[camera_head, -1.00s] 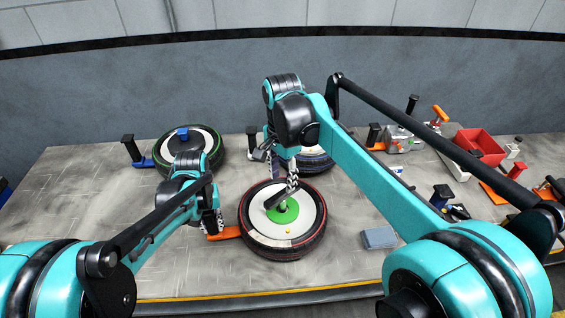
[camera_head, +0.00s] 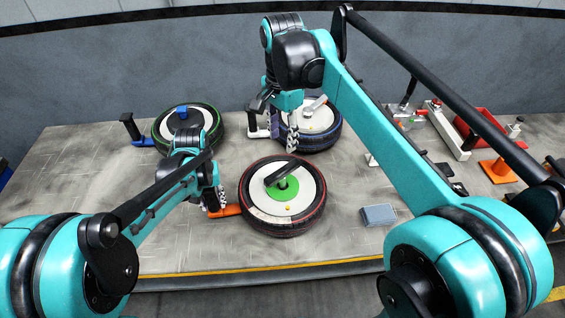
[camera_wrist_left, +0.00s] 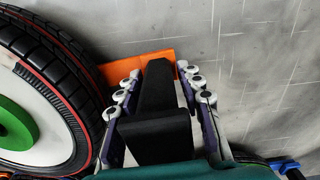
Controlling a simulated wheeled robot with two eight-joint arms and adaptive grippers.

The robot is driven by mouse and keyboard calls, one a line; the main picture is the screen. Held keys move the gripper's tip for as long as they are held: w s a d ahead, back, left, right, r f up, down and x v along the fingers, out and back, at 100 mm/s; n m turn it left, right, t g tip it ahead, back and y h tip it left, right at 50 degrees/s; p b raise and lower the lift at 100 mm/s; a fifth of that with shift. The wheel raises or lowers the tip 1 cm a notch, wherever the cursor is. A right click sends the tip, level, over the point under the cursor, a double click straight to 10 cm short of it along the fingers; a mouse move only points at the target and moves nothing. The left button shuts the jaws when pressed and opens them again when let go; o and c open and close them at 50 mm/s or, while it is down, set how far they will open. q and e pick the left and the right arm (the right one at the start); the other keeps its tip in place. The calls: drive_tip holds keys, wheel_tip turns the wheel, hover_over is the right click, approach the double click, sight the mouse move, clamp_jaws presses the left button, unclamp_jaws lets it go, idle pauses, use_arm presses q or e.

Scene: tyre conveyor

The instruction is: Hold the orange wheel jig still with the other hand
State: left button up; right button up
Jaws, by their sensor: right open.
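The orange wheel jig (camera_head: 228,211) lies against the left side of the red-striped wheel (camera_head: 303,217). Its orange plate also shows in the left wrist view (camera_wrist_left: 130,70), with its upright black handle (camera_wrist_left: 156,115). My left gripper (camera_head: 214,200) is around this handle, one finger on each side, and appears shut on it. The wheel has a white disc, a green hub (camera_head: 292,196) and a dark bar on top. My right gripper (camera_head: 280,125) is open and empty, in front of the blue-striped wheel (camera_head: 325,120), which it partly hides.
A grey-blue block (camera_head: 379,214) lies right of the red-striped wheel. A red bin (camera_head: 484,124) and small tools crowd the right end. The left tabletop is clear.

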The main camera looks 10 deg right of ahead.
use_arm(q)
drive_tip(key=shift+r, duration=0.1)
wheel_tip(320, 180, up, 12)
drive_tip(key=shift+f, duration=0.1)
idle(0.5)
